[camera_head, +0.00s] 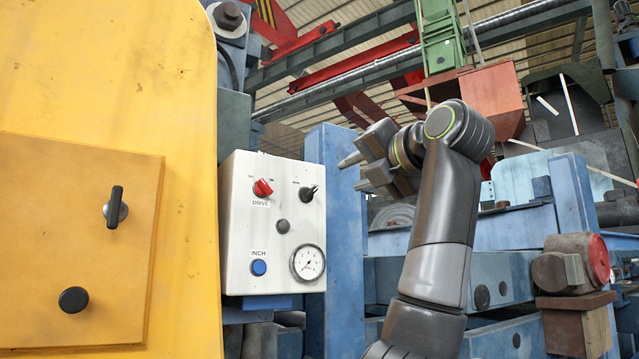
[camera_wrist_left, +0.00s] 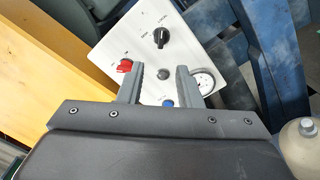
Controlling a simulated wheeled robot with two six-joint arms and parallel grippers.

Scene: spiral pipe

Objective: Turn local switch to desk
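A white control box (camera_head: 275,240) has a black selector switch (camera_head: 308,193) at its upper right, its handle tilted. A red switch (camera_head: 262,188) labelled DRIVE is at the box's upper left. My left gripper (camera_head: 357,174) is right of the box in the head view, pointing left. My right gripper is not in view.
The box also carries a dark button (camera_head: 283,226), a blue INCH button (camera_head: 259,267) and a gauge (camera_head: 307,262). A yellow panel (camera_head: 75,250) with a black handle (camera_head: 115,208) stands at left. A blue post (camera_head: 338,240) is right of the box.

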